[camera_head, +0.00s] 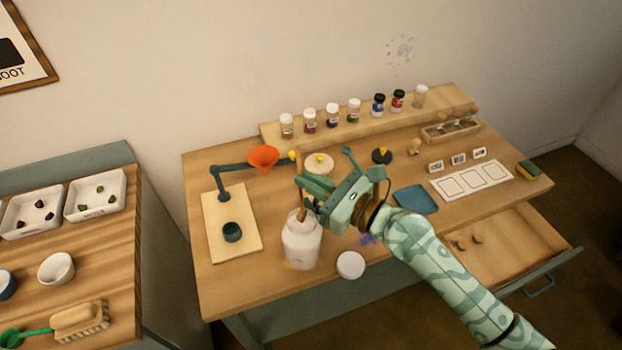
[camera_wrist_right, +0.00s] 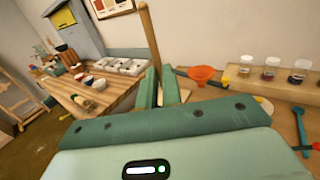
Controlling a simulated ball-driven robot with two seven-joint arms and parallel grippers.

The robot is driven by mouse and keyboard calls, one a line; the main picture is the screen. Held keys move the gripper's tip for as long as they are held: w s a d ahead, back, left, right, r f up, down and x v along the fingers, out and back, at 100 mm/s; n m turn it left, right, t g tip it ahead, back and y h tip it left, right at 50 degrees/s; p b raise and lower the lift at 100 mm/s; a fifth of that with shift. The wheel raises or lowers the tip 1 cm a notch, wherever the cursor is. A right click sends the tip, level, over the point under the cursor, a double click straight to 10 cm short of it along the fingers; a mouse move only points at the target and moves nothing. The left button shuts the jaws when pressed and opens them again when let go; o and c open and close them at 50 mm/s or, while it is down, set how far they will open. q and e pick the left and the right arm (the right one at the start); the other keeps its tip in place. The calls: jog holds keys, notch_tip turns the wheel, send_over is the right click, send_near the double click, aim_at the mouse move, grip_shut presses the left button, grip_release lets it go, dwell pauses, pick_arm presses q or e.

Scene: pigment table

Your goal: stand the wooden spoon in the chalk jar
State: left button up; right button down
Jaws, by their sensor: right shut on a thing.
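The white chalk jar (camera_head: 301,245) stands upright and open near the table's front edge. My right gripper (camera_head: 308,193) is just above its mouth and shut on the wooden spoon (camera_head: 302,214). In the right wrist view the spoon's thin brown stick (camera_wrist_right: 150,42) rises, slightly tilted, from between the green fingers (camera_wrist_right: 160,88). In the head view its lower part shows at the jar's mouth. I cannot tell how deep it reaches, as the gripper hides part of it. My left gripper is in neither view.
A white round lid (camera_head: 351,264) lies right of the jar. A board (camera_head: 215,262) with a dark cup (camera_head: 232,232) and an orange funnel (camera_head: 263,157) on a stand are to the left. A blue tray (camera_head: 415,199) lies right, above an open drawer (camera_head: 510,255).

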jog(key=shift+f+b, duration=3.7)
jog(key=shift+f, duration=0.85)
jog(key=c, duration=1.5)
grip_release()
jog(key=b, duration=0.7)
send_near(303, 206)
jog(key=v, duration=0.8)
jog(key=shift+s+d+f+p, duration=0.1)
jog(key=shift+d+p, duration=0.05)
jog(key=shift+p, duration=0.15)
